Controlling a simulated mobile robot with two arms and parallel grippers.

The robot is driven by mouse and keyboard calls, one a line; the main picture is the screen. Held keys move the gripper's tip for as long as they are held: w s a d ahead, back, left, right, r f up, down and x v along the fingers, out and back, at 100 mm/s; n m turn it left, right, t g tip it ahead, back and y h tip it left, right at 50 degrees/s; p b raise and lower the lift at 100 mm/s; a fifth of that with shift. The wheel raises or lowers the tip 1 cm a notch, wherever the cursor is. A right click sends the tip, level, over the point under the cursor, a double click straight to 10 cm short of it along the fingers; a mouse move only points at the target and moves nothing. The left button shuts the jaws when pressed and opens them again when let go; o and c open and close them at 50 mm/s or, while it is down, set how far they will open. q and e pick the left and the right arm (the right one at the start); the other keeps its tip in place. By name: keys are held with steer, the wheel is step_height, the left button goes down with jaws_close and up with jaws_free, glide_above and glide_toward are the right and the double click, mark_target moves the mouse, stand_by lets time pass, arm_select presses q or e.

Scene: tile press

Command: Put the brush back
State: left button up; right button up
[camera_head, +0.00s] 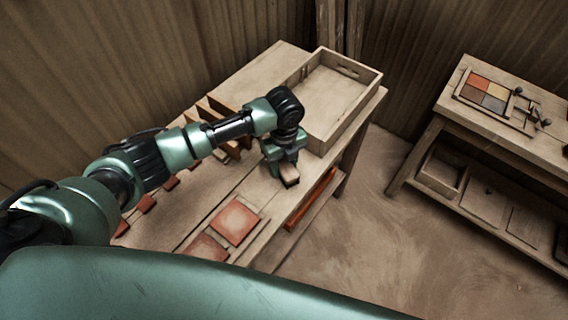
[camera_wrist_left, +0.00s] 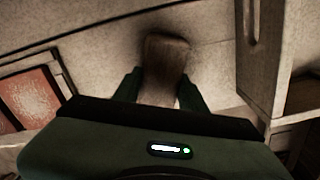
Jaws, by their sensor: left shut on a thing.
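The brush (camera_head: 290,177) is a small block with a brown, bristle-like face, held over the workbench (camera_head: 262,185) just in front of the open wooden crate. My left gripper (camera_head: 286,164) is shut on it from above. In the left wrist view the brush (camera_wrist_left: 165,62) sticks out between the two dark fingers of my left gripper (camera_wrist_left: 160,98). I cannot tell whether the brush touches the bench top. My right gripper is not in view.
The wooden crate (camera_head: 372,76) stands at the bench's far right end. Reddish tiles (camera_head: 234,222) lie in a frame nearer me. Upright wooden dividers (camera_head: 222,106) stand behind my left arm. A second table (camera_head: 540,152) with coloured tiles (camera_head: 487,91) is at the right. Open floor lies between.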

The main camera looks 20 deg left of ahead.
mark_target(284, 164)
arm_select(q)
steer(key=shift+f, duration=0.25)
steer(key=shift+f, duration=0.15)
steer(key=o, duration=1.3)
steer(key=shift+r, duration=0.25)
step_height(284, 164, up, 10)
steer(key=shift+r+b, duration=0.25)
steer(key=shift+b, duration=0.7)
steer(key=shift+r, duration=0.7)
